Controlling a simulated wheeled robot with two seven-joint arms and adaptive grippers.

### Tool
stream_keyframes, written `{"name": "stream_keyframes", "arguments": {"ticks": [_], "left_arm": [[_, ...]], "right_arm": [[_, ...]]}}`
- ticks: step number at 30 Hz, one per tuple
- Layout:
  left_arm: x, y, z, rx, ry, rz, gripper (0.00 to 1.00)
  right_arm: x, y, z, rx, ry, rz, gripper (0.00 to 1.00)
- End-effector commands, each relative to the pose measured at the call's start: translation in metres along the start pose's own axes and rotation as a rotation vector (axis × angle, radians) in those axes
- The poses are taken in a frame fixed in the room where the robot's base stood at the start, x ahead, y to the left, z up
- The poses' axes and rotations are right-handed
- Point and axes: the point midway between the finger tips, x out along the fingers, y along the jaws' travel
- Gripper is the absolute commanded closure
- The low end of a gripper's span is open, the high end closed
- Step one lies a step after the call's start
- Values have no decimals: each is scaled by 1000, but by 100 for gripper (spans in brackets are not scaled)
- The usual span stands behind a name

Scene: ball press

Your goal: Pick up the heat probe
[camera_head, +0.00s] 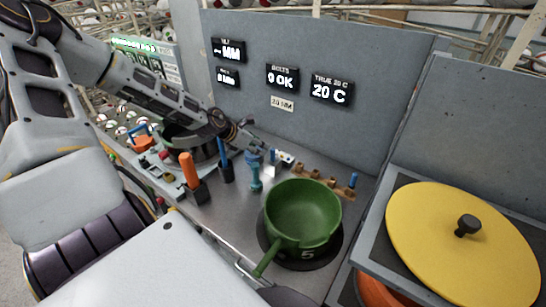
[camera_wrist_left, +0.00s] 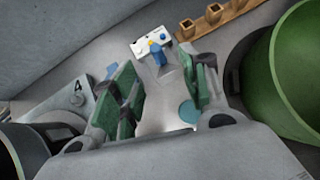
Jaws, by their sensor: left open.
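I cannot tell for certain which item is the heat probe. A small white box (camera_head: 287,159) with a blue-topped piece beside it stands on the bench behind the green pot. In the left wrist view the white box (camera_wrist_left: 152,42) and the blue-topped piece (camera_wrist_left: 157,54) lie just beyond my fingertips. My left gripper (camera_head: 243,133) is open and empty above the bench. Its green-padded fingers (camera_wrist_left: 165,85) stand apart in the left wrist view. A teal upright piece (camera_head: 255,172) stands below it. My right gripper is not in view.
A green pot (camera_head: 302,212) sits on a dark round plate. An orange handle (camera_head: 190,172) and a blue handle (camera_head: 224,155) stand in black holders. A wooden peg rack (camera_head: 318,182) is behind the pot. A yellow lid (camera_head: 450,245) lies at right. A grey panel (camera_head: 350,50) rises behind.

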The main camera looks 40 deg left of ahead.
Motion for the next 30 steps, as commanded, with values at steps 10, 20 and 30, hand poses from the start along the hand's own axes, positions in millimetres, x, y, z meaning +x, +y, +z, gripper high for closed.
{"name": "stream_keyframes", "arguments": {"ticks": [10, 20, 30], "left_arm": [[17, 0, 0, -1, 1, 0, 55], [32, 0, -1, 0, 2, 0, 55], [47, 0, 0, 0, 1, 0, 55]], "right_arm": [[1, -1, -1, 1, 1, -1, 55], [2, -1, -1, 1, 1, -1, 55], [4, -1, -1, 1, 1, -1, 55]]}}
